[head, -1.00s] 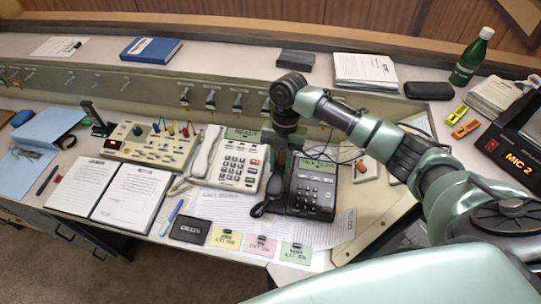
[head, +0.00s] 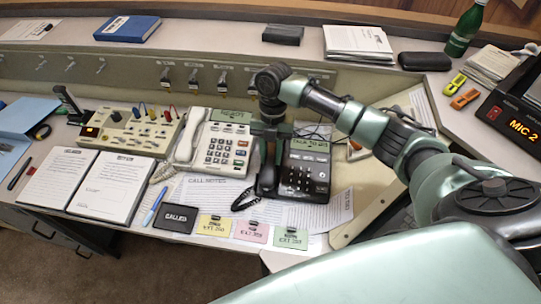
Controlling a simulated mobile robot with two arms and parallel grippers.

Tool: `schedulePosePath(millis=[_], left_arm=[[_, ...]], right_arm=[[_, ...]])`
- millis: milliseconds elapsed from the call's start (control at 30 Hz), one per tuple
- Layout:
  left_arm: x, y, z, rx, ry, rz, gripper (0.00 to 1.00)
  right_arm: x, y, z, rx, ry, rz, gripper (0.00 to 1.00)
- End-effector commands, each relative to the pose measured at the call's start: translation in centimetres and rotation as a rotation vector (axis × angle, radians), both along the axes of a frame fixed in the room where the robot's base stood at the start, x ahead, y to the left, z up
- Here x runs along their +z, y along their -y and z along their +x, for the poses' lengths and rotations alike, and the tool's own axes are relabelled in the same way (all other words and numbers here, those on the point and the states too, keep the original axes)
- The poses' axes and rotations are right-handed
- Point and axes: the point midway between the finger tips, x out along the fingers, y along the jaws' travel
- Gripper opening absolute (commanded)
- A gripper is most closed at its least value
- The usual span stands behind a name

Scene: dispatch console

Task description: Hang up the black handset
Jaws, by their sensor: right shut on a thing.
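The black desk phone (head: 305,176) stands on the console in the head view, its keypad and "TALK TO 911" screen facing up. The black handset (head: 267,180) is along the left edge of this phone, its near end close to the phone's front left corner. I cannot tell whether the handset touches the cradle. My left gripper is not in view.
A white phone (head: 222,148) with its own handset (head: 190,140) stands close on the left. Cards (head: 251,231) and a dark wallet-like item (head: 174,218) lie in front. A green bottle (head: 465,30) stands back right.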

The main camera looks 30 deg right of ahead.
Motion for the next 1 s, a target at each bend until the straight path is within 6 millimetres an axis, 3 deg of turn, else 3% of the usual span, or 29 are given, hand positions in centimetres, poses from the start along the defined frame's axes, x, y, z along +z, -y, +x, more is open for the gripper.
schedulePosePath(millis=[1000], left_arm=[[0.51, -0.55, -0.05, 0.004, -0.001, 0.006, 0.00]], right_arm=[[-0.05, -0.06, 0.07, 0.001, 0.001, 0.001, 0.00]])
